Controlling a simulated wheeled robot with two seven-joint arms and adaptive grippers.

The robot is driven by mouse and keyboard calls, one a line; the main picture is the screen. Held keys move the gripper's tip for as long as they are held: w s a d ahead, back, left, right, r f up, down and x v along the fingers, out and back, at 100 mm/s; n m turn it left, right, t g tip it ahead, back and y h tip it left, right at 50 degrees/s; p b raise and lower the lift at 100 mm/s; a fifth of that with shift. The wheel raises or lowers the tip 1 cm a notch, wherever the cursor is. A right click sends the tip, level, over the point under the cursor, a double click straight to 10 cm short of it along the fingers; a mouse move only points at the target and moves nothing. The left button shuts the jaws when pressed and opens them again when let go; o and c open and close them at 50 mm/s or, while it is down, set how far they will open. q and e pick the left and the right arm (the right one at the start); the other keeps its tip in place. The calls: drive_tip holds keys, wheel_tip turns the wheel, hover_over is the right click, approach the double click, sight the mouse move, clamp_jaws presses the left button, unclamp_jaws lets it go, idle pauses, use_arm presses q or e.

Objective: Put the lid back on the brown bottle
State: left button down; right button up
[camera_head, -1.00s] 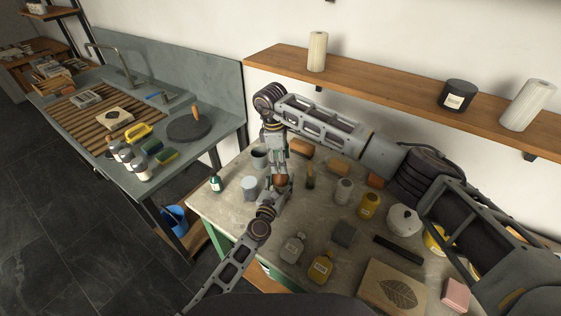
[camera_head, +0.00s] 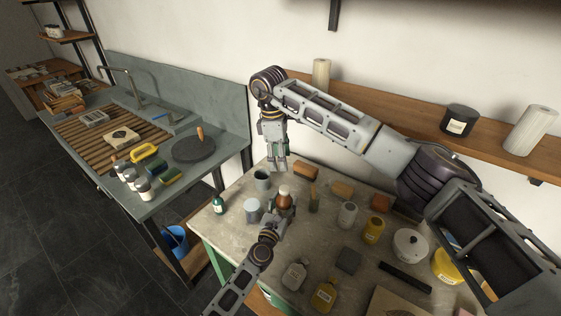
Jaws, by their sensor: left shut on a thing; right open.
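The brown bottle (camera_head: 285,200) stands upright on the grey work table (camera_head: 232,232). A pale lid (camera_head: 284,189) sits on top of its neck; whether it is fully seated is too small to tell. My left gripper (camera_head: 282,214) is shut on the bottle's lower part and hides some of it. My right gripper (camera_head: 277,165) is open and empty, pointing down above and slightly left of the lid, clear of it.
A brush (camera_head: 314,199) and orange-brown blocks (camera_head: 305,172) are close by. A wooden shelf (camera_head: 400,111) runs behind.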

use_arm(q)
drive_tip(key=c, duration=0.5)
unclamp_jaws()
drive_tip(key=shift+s, duration=0.1)
drive_tip(key=shift+v, duration=5.95)
drive_tip(key=shift+a, duration=0.15)
